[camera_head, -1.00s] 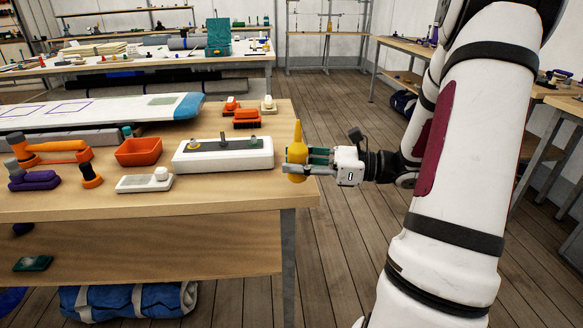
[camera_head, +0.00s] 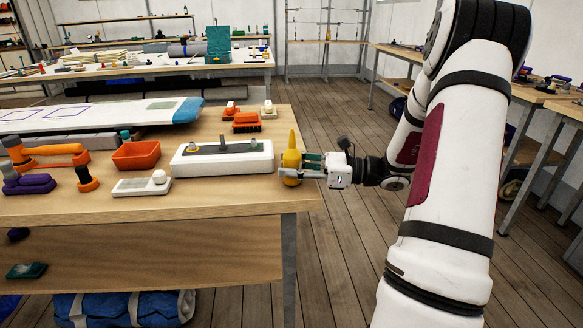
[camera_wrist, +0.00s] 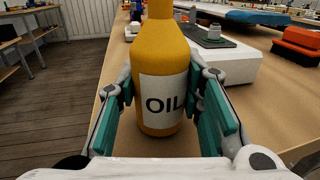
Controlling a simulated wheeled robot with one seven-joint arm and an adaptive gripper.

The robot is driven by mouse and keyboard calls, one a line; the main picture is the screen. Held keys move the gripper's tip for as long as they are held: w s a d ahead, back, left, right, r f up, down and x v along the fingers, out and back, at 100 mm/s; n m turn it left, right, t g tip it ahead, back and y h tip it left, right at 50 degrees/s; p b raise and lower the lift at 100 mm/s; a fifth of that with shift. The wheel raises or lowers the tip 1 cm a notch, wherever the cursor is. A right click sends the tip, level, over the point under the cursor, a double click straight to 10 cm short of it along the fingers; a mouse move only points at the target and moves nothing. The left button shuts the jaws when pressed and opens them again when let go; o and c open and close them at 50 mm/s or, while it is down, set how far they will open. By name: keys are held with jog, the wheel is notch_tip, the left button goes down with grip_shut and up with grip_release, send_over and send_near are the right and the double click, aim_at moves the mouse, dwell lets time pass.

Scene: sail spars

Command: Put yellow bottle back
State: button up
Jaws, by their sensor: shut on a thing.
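The yellow bottle (camera_head: 291,160) stands upright at the right end of the near workbench, beside the right end of a white block. In the wrist view the yellow bottle (camera_wrist: 160,60) has a white label reading "OIL". My gripper (camera_head: 303,170) reaches in from the right and is shut on the bottle, with teal finger pads (camera_wrist: 207,118) on both sides of it. The bottle's base looks at or very near the bench top; I cannot tell whether it touches.
The white block (camera_head: 222,163) with a dark strip and small knobs lies just left of the bottle. An orange tray (camera_head: 136,156), a white plate (camera_head: 142,187) and orange brushes (camera_head: 247,123) are also on the workbench (camera_head: 230,203). The bench's right edge is close to the bottle.

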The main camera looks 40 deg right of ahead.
jog(key=shift+f, duration=0.15)
jog(key=o, duration=1.2)
jog(key=shift+s+d+r, duration=0.15)
jog(key=shift+r, duration=0.05)
jog(key=p+v, duration=0.1)
jog(key=v, duration=1)
jog(key=shift+s+d+p, duration=0.2)
jog(key=shift+s+p, duration=0.05)
jog(key=shift+p, duration=0.05)
jog(key=shift+d, duration=0.1)
